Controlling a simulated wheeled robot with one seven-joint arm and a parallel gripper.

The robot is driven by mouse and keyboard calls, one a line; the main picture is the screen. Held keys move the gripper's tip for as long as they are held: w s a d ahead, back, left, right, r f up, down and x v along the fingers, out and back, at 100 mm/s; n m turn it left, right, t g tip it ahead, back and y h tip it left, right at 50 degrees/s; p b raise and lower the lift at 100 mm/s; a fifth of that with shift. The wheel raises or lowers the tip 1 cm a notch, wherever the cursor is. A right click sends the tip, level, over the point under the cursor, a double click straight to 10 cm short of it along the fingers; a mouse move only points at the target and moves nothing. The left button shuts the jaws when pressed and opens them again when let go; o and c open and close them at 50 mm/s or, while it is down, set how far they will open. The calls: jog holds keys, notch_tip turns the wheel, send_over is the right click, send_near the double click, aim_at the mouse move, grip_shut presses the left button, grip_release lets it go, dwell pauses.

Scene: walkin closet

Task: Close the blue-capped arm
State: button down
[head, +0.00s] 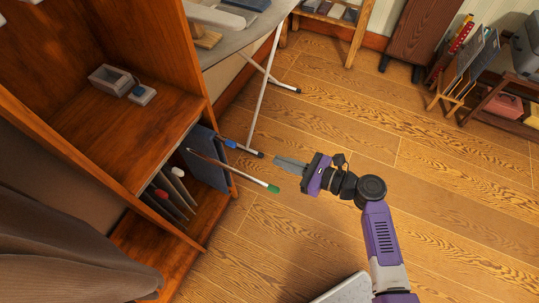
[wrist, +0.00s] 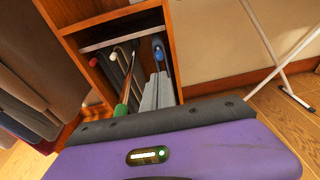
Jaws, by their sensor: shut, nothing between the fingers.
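The blue-capped arm's blue end (head: 231,144) sticks out a little past the dark blue panel at the front of the wooden cabinet. My gripper (head: 278,161) is shut and empty, pointing left toward the cabinet, apart from the blue cap. In the wrist view my grey fingers (wrist: 157,78) lie together below the cap. The rest of the blue-capped arm is mostly hidden.
A green-capped arm (head: 273,188) sticks far out of the cabinet (head: 128,150), close below my gripper. A white cap (wrist: 116,54) and red cap (wrist: 93,62) sit further in. White ironing-board legs (head: 265,85) stand just behind.

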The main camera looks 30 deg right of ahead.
aim_at(232, 144)
jog(key=x, duration=1.3)
jog(key=shift+b, duration=0.3)
jog(key=shift+w+a, duration=0.15)
jog(key=x, duration=0.3)
jog(key=r+b+x, duration=0.1)
jog(key=shift+w+a+f, duration=0.1)
jog(key=shift+w+a, duration=0.25)
jog(key=shift+s, duration=0.1)
